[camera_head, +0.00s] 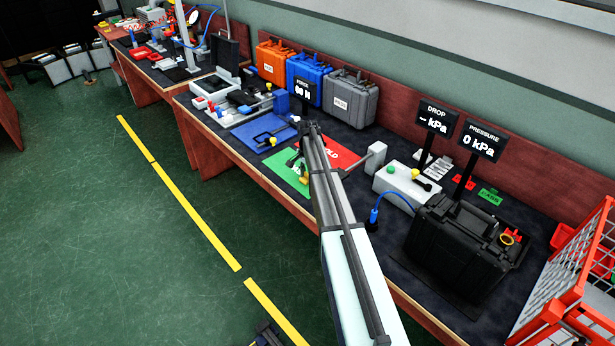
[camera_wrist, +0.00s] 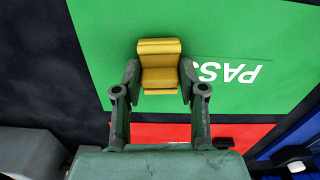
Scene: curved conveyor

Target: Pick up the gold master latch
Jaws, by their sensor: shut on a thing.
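The gold master latch (camera_wrist: 160,66) is a small stepped yellow-gold block, seen over the green PASS mat (camera_wrist: 110,45) in the wrist view. My gripper (camera_wrist: 161,80) is shut on it, with one dark finger on each side. In the head view the gold latch (camera_head: 305,179) shows as a small yellow bit beside my gripper (camera_head: 301,169), over the green mat (camera_head: 278,166). My arm hides part of this area. I cannot tell whether the latch touches the mat or hangs just above it.
A red HOLD mat (camera_head: 343,157) adjoins the green mat, and a blue mat (camera_head: 255,135) lies beyond. A white box (camera_head: 402,185) with buttons and an open black case (camera_head: 460,245) stand to the right. Orange (camera_head: 272,62), blue (camera_head: 306,75) and grey (camera_head: 350,98) cases line the back.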

